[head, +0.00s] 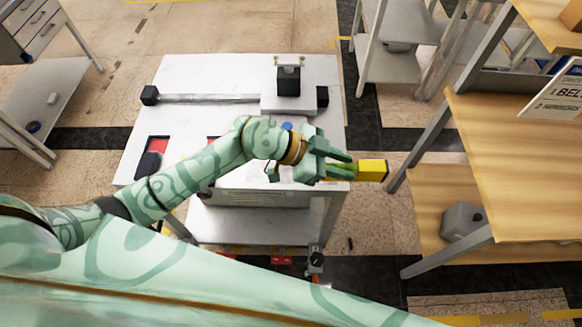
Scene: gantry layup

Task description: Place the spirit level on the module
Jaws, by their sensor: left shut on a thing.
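A yellow, block-shaped spirit level (373,170) is in the jaws of my left gripper (346,167). The gripper is shut on it near its left end, and its right end sticks out past the fingers. The level is held above the right front edge of the white table (180,75). What looks like the module (210,98), a grey rail with black end blocks and a pale carriage with a dark block on top, lies across the back of the table. The level is apart from it, to the front right. My right gripper is not in view.
A wooden workbench (520,150) with a lower shelf stands at the right. Grey shelving (400,60) stands at the back right. A drawer cart (45,30) stands at the left.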

